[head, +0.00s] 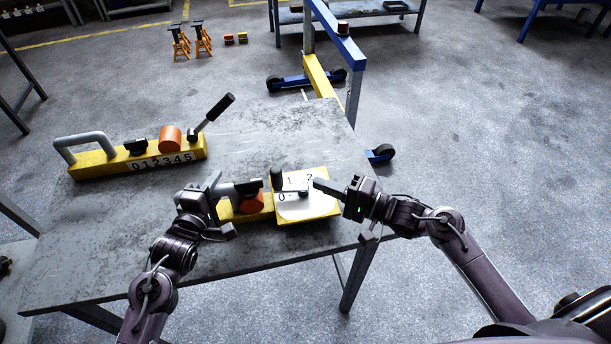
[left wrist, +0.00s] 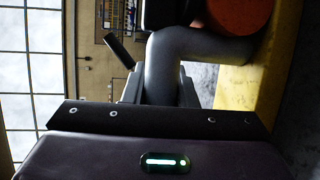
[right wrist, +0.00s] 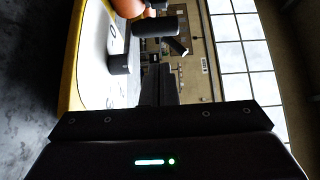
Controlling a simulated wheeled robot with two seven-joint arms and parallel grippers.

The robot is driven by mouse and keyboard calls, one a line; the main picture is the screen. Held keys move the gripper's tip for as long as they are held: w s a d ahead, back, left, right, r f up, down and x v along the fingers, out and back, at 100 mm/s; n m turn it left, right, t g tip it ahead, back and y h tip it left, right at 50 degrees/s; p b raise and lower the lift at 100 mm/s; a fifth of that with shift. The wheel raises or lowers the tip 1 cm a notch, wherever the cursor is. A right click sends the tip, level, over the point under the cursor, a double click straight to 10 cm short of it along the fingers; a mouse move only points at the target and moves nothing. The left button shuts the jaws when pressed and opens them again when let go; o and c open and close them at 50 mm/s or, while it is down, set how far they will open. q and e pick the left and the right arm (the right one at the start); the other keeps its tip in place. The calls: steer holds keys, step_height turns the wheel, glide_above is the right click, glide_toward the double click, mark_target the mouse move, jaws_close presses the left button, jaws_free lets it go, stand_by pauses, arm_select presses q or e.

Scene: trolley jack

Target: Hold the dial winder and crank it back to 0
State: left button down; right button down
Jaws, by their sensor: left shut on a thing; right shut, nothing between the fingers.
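The dial winder lies on the table as a yellow body (head: 251,215) with an orange cylinder (head: 252,201). A dark crank with an upright black knob (head: 276,176) sits over the dial, the knob near the 0 and 1. My left gripper (head: 222,206) is shut on the winder's grey handle (left wrist: 190,46) at its left end. My right gripper (head: 320,185) is shut and empty at the dial's right side, its tips close to the crank; touching or apart I cannot tell. The crank knob also shows in the right wrist view (right wrist: 155,26).
A second yellow device (head: 100,165), with a grey handle and the digits 0 to 5, lies at the table's (head: 270,130) back left. A blue and yellow hoist (head: 325,75) stands behind the table. The table's back right is clear.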

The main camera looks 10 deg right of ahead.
mark_target(288, 188)
steer(key=x, duration=0.9)
steer(key=shift+a, duration=0.1)
steer(key=shift+s+a, duration=0.3)
steer(key=shift+s, duration=0.45)
steer(key=v, duration=0.6)
steer(key=w+d+v, duration=0.1)
steer(key=v, duration=0.3)
